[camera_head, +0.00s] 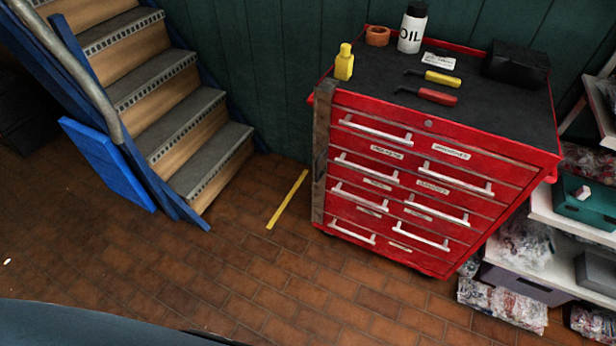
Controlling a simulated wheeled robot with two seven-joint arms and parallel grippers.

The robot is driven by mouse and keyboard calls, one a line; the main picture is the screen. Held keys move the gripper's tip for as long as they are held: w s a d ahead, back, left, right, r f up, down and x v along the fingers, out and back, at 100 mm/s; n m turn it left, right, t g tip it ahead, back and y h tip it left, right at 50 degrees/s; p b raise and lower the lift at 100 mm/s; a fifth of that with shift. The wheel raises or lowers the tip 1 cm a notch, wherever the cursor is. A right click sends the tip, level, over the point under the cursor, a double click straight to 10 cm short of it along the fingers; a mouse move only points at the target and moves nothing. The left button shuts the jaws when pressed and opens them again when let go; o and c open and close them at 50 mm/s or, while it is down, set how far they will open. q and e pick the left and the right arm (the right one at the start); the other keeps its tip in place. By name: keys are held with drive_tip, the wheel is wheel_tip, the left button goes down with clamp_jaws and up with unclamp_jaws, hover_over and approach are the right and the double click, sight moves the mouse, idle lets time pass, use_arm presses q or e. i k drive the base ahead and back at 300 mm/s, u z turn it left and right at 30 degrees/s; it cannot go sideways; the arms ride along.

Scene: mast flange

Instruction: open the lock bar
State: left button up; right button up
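A red tool cabinet (450,160) with several drawers and pale handles stands right of centre against the green wall. The lock bar (320,155) is a narrow, worn grey-brown upright strip along the cabinet's left front edge. It runs from near the top down to near the floor, with a dark part about midway. It lies close against the cabinet's edge; I cannot tell whether it covers the drawer ends. A small round keyhole (428,123) shows on the top front. Neither of my grippers is in view.
A yellow bottle (344,63), an oil bottle (411,30), tools and a black box (515,63) stand on the cabinet top. Stairs with a blue rail (165,105) are at left, and shelves (565,215) at right. The brick floor (250,265) before the cabinet is clear.

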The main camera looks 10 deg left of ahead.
sight(322, 108)
drive_tip(key=u, duration=1.2)
drive_tip(key=i, duration=0.5)
drive_tip(key=u, duration=0.05)
